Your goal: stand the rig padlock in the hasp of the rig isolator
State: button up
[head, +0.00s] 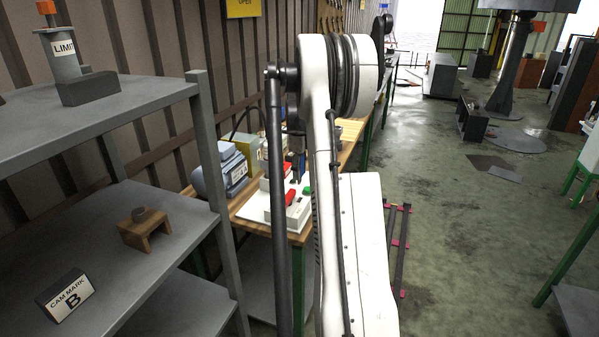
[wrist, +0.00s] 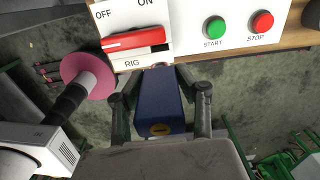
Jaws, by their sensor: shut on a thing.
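The blue rig padlock (wrist: 159,103) is between the fingers of my gripper (wrist: 157,88) in the wrist view. My gripper is shut on its body, and a round brass-coloured spot shows on the near end. The padlock's far end is at the lower edge of the white rig isolator panel (wrist: 187,25), just below the RIG label. The red isolator handle (wrist: 136,41) lies sideways between RIG and the OFF and ON marks. A bit of grey metal shows at the padlock's far end; I cannot tell whether the shackle is in the hasp.
Green START (wrist: 214,28) and red STOP (wrist: 262,22) buttons sit right of the isolator. A pink disc (wrist: 88,75) on a dark shaft is at left. In the head view, grey shelves (head: 150,100) stand left of the wooden bench (head: 243,216); open floor lies right.

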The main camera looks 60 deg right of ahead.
jog(key=shift+f+b, duration=1.9)
jog(key=shift+f, duration=1)
jog(key=shift+f+b, duration=1.95)
jog(key=shift+f, duration=0.15)
dwell(0.4)
jog(key=o, duration=1.3)
jog(key=shift+o, duration=0.2)
notch_tip(320, 180, up, 12)
jog(key=shift+a, duration=0.15)
